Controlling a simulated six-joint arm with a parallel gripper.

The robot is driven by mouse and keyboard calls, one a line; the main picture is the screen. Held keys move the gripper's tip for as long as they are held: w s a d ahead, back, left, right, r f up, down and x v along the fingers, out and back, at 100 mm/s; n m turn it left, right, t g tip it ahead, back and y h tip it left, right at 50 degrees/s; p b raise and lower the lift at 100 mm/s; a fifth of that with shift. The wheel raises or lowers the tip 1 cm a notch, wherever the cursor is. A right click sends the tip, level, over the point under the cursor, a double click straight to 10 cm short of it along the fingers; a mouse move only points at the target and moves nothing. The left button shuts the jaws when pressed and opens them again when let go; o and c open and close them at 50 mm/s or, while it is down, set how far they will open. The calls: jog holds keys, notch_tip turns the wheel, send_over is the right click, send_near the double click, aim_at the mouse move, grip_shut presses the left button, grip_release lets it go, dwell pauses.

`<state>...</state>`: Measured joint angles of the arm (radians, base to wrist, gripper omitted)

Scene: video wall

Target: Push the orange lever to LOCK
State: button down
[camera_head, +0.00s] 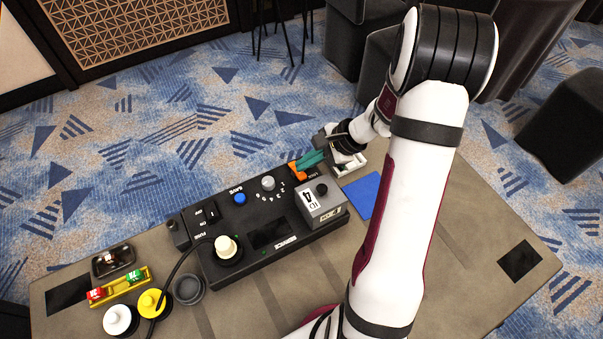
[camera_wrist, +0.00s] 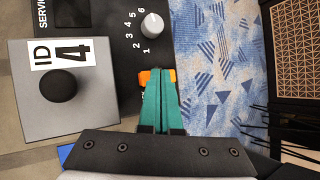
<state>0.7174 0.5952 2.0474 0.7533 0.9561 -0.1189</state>
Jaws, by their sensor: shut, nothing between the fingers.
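The orange lever (camera_head: 297,171) is at the far right end of the black control panel (camera_head: 255,245) in the head view. In the wrist view the orange lever (camera_wrist: 145,77) shows just beyond and beside my fingertips, partly covered by them. My gripper (camera_head: 308,160) has teal fingers and is shut with nothing between them. In the wrist view my gripper (camera_wrist: 164,75) points at the lever, its tips overlapping it; I cannot tell whether they touch. The small label by the lever is mostly hidden and too small to read surely.
A grey box (camera_head: 321,205) marked ID 4 stands on the panel close to my gripper. A grey dial (camera_head: 268,183) and a blue button (camera_head: 240,198) are left of the lever.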

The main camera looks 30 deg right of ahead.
jog(key=shift+f, duration=0.1)
dwell(0.7)
jog(key=shift+s+f, duration=0.1)
jog(key=shift+f, duration=0.2)
jog(key=shift+s+f, duration=0.1)
jog(key=shift+f, duration=0.4)
dwell(0.7)
jog(key=shift+w+r, duration=0.2)
jog(key=shift+r, duration=0.7)
jog(key=r, duration=0.3)
jog(key=w+r, duration=0.1)
jog(key=r, duration=0.1)
dwell(0.4)
